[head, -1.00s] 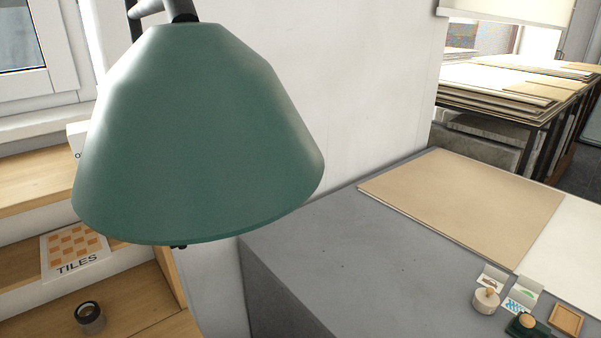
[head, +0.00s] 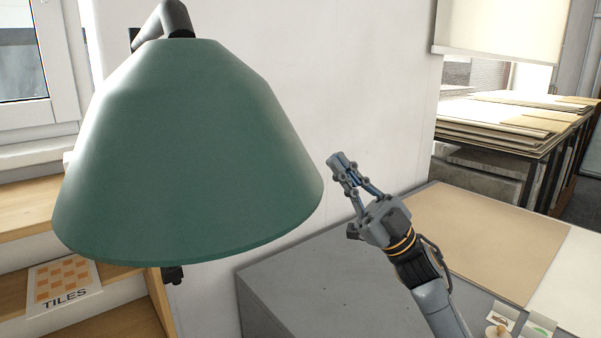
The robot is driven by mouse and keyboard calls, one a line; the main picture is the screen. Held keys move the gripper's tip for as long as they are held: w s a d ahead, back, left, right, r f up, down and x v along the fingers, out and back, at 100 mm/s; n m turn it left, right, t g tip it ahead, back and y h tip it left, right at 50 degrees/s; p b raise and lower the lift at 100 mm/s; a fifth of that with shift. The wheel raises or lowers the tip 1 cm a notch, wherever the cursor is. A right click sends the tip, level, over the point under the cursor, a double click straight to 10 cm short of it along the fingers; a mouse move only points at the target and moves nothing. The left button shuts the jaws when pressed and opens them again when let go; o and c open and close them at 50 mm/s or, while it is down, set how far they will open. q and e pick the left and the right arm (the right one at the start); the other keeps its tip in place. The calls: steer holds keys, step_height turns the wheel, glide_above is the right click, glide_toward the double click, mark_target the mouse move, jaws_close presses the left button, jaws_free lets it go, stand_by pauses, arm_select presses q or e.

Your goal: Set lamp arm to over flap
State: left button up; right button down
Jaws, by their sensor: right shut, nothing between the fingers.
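The lamp has a large green shade (head: 190,160) that fills the left half of the head view. Its dark grey arm (head: 172,18) joins the shade at the top and runs out of the picture. A small dark part (head: 172,274) hangs below the shade's rim. My right gripper (head: 338,162) is to the right of the shade, pointing up and left, apart from it in the picture. Its fingers are shut and empty. A tan board (head: 480,235) lies on the grey worktop, partly hidden by my right arm. I cannot tell which thing is the flap. My left gripper is not in view.
The grey worktop (head: 310,285) is bare at its near left. Small stamps and cards (head: 500,322) lie at the lower right edge. A wooden shelf with a TILES book (head: 65,284) stands at left. Stacked boards (head: 500,115) sit on a rack behind.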

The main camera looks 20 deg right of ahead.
steer(key=s+r+n+g+h, duration=0.25)
steer(key=s+n+g, duration=0.35)
steer(key=n+g, duration=0.3)
steer(key=s+r+n+g+h, duration=0.2)
steer(key=s+n+g+h, duration=0.1)
steer(key=s+n+g, duration=0.65)
steer(key=a+r+m+p, duration=0.1)
steer(key=a+p, duration=0.1)
steer(key=a, duration=0.4)
steer(key=s+a+r+g+p, duration=0.1)
steer(key=a+p, duration=0.1)
steer(key=a, duration=0.4)
steer(key=shift+s+a+r+m+p, duration=0.15)
steer(key=shift+a+r+m+p, duration=0.15)
steer(key=shift+a+m+p, duration=0.1)
steer(key=shift+y, duration=0.25)
